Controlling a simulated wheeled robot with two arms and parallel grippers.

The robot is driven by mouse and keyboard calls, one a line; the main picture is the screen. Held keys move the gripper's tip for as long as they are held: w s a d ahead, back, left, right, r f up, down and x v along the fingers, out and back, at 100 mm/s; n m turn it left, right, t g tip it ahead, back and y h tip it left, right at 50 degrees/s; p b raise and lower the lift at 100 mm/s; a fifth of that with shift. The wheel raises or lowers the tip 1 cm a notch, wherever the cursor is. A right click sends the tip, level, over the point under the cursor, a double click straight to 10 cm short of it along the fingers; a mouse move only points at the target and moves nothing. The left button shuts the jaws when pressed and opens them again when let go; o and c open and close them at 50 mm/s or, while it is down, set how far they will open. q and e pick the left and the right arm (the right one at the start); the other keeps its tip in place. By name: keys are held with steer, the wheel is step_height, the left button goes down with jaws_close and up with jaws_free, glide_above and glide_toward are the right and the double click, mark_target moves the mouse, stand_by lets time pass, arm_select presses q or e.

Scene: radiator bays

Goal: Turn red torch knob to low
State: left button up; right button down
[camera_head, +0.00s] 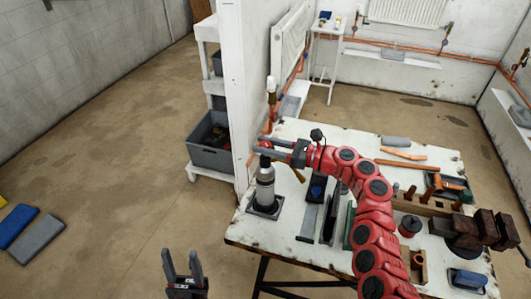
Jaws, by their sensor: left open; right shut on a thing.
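The torch (265,192) is a silver-grey bottle standing upright on a dark square base near the left corner of the white workbench (290,243). My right gripper (266,148) is at the torch's top, its arm crossing the bench from the right. It is shut on a small orange-red part there, which appears to be the red knob (265,143). The fingers hide much of this part, and its setting is too small to read. My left gripper (181,265) is open and empty, low in the picture, left of the bench and apart from it.
A white post (238,90) stands just behind the torch, with a grey crate (211,143) on a shelf to its left. Trays, a wooden rack and dark blocks (485,228) fill the bench's right side.

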steer(key=shift+f+n+g+y+b, duration=0.2)
steer(key=shift+n+g+b, duration=0.25)
steer(key=shift+g+b, duration=0.3)
steer(key=shift+f+n+g+y+b, duration=0.2)
steer(key=shift+n+g+b, duration=0.3)
steer(key=shift+b, duration=0.3)
steer(key=shift+r+n+g+b, duration=0.25)
steer(key=shift+n+g+b, duration=0.4)
steer(key=shift+g, duration=0.4)
steer(key=shift+c, duration=2.4)
jaws_free()
steer(key=shift+a, duration=0.1)
steer(key=shift+r, duration=0.1)
